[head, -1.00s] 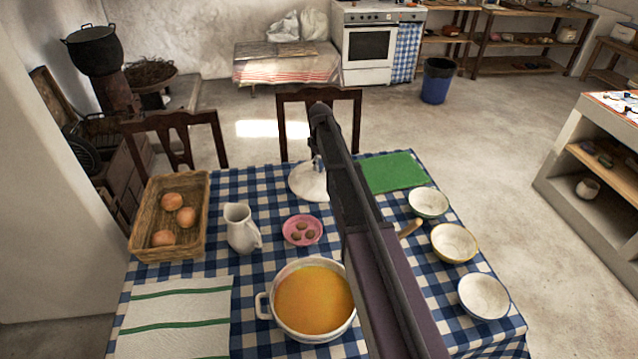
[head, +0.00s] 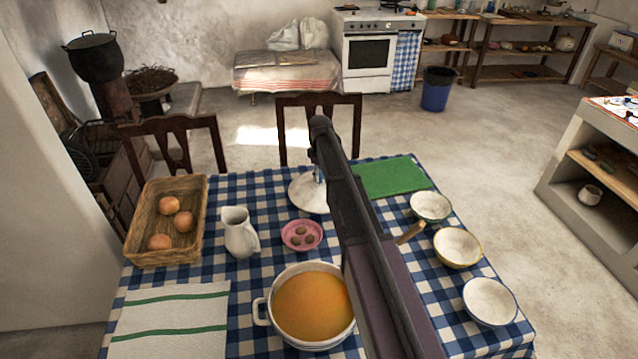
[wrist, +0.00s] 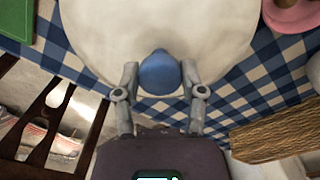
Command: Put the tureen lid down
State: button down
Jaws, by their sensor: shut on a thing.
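The tureen lid is a white dome (head: 306,194) near the far edge of the table in the head view, partly hidden behind my arm. In the wrist view the lid (wrist: 115,35) fills the top middle, with its blue knob (wrist: 160,74) between my fingers. My gripper (wrist: 159,82) is shut on that knob. The tureen (head: 261,312) stands uncovered at the front of the table, full of orange soup (head: 312,305). I cannot tell whether the lid touches the cloth or hangs just above it.
A chair (head: 283,120) stands behind the lid.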

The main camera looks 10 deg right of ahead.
aim_at(320, 182)
jog(key=shift+f+b, duration=1.25)
jog(key=shift+f, duration=0.25)
jog(key=shift+f, duration=0.15)
jog(key=shift+c, duration=0.9)
grip_release()
jog(key=shift+r, duration=0.25)
notch_tip(320, 182, up, 12)
jog(key=p, duration=1.2)
jog(key=shift+s, duration=0.1)
jog(key=s+m, duration=0.9)
jog(key=s, duration=2.4)
jog(key=shift+a, duration=0.25)
